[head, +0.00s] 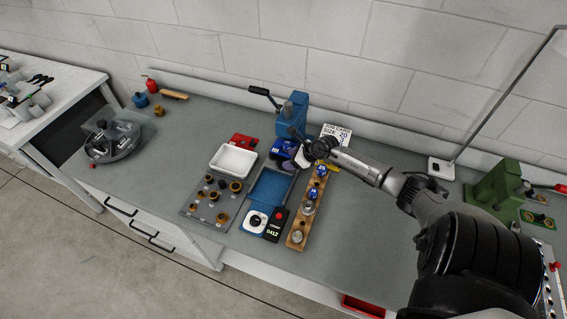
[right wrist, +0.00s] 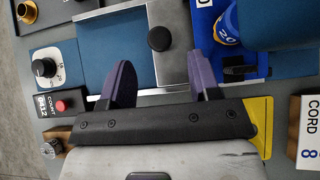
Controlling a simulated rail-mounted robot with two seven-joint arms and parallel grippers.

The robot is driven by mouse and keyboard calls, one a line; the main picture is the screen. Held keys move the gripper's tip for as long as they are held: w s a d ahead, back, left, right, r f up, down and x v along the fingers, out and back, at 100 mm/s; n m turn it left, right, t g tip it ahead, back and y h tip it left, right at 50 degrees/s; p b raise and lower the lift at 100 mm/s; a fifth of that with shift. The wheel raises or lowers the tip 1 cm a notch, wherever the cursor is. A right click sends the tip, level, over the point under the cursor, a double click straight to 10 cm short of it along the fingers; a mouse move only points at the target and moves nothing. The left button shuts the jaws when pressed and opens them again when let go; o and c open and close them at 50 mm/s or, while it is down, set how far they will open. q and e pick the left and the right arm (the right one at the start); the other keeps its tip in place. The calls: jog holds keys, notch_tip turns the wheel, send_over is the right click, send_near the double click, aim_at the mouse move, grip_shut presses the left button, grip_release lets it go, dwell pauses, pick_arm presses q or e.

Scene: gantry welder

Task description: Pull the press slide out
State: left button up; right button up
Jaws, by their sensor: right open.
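The press (head: 293,112) is blue with a black-handled lever and stands toward the back of the bench. In the right wrist view, a pale metal slide plate (right wrist: 172,68) carries a round black knob (right wrist: 159,38). It lies beside the press's blue base (right wrist: 228,62). My right gripper (head: 302,156) is over the front of the press and hides part of it. In the right wrist view its two purple fingers (right wrist: 161,62) are apart and empty, with the knob between their lines, just beyond the tips. Contact is not visible. My left gripper is not in view.
A blue tray (head: 260,200), a white bin (head: 233,144), a dial box (head: 254,222) and a counter with a red button (head: 275,226) lie nearby. A wooden rack (head: 295,239) runs in front. A green press (head: 492,190) stands at right.

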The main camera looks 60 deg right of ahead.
jog(key=shift+b+x, duration=0.3)
jog(key=shift+x, duration=1.9)
grip_shut()
